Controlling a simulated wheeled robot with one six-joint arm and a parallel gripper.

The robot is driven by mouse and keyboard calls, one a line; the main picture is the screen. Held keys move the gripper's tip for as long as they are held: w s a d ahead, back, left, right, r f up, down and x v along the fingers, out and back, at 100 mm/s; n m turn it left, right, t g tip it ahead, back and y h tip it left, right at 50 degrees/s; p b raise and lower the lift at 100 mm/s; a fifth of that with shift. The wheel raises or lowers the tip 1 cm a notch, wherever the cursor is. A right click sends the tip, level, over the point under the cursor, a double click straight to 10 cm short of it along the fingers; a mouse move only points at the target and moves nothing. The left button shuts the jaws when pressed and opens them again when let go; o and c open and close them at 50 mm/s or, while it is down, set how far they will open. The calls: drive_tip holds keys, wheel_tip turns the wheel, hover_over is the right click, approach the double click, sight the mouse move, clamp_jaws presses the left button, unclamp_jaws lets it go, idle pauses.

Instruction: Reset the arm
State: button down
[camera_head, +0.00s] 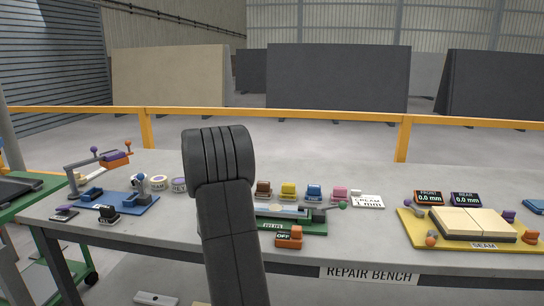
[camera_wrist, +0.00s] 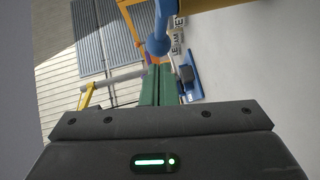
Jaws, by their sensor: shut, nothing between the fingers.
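My dark arm (camera_head: 228,215) rises in the middle of the head view, bent at its top, in front of the repair bench (camera_head: 360,236). My gripper is not visible in the head view. In the wrist view, my gripper (camera_wrist: 157,68) shows as two green fingers close together, shut and empty, beyond a dark housing with a green light. A blue rounded part (camera_wrist: 157,42) appears just past the fingertips; I cannot tell whether they touch.
A blue fixture (camera_head: 122,201) stands at the bench's left, and a green fixture (camera_head: 310,228) is partly hidden behind my arm. Several coloured blocks line the middle. A yellow seam board (camera_head: 412,240) lies at right. An orange rail (camera_head: 330,115) runs behind.

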drive_tip(key=p+v, duration=0.1)
drive_tip(key=v, duration=1.4)
drive_tip(key=shift+d+m+g, duration=0.3)
drive_tip(key=shift+g, duration=0.1)
drive_tip(key=shift+s, duration=0.1)
